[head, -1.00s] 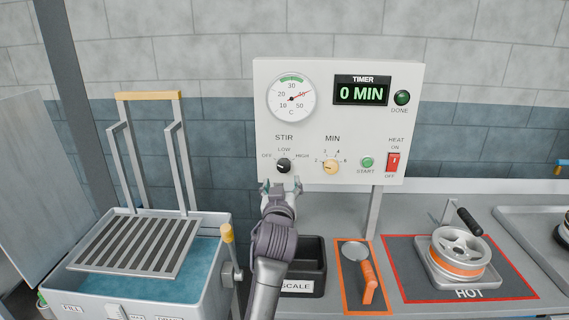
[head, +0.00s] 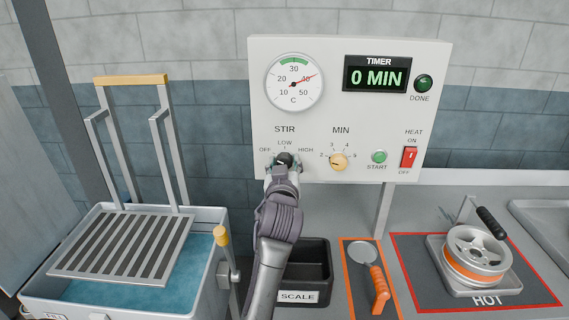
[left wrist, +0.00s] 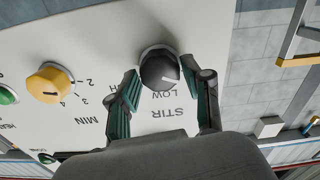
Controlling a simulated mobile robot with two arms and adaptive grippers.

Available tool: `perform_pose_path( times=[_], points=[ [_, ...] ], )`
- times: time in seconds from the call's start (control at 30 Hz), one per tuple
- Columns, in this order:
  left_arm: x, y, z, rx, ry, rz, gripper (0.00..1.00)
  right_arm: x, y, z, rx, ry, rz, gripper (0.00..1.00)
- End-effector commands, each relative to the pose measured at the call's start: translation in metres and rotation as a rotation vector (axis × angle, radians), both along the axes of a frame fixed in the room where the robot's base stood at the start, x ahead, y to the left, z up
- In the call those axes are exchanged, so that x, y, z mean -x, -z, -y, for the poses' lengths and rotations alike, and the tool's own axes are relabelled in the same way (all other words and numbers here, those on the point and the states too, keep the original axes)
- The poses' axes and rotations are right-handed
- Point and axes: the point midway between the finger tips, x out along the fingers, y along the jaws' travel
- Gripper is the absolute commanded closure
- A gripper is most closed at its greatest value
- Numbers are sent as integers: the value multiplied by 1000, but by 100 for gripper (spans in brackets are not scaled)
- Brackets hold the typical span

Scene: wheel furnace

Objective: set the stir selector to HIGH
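The dark stir selector knob (head: 285,159) sits under the STIR label on the white panel (head: 437,70), with OFF, LOW and HIGH marked around it. My left gripper (head: 284,168) is at the knob and hides its lower part in the head view. In the left wrist view the panel is upside down. There the knob (left wrist: 159,70) sits between the two open fingers of my left gripper (left wrist: 158,84). I cannot tell whether they touch it. Its white mark points right in that view, toward the OFF side, away from HIGH. My right gripper is not in view.
A yellow MIN knob (head: 338,162), a green START button (head: 379,157) and a red HEAT switch (head: 409,157) are right of the selector. Below stand a black SCALE bin (head: 318,262), an orange-handled tool (head: 378,285) and a wheel (head: 478,257) on the HOT mat. A water tank (head: 215,262) is left.

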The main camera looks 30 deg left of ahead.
Motion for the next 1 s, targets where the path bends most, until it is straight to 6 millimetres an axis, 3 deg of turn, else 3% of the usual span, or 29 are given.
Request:
perform_pose_path(
  times=[0.03,0.2,0.57,1.0],
  points=[
    [0,0,0,0,0,0,64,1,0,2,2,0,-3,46],
    [0,1,0,1,0,-1,91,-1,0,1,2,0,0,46],
    [0,-1,0,-54,-1,-34,91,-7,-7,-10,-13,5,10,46],
    [-1,-2,0,-354,-1,-219,91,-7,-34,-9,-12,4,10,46]
  ],
)
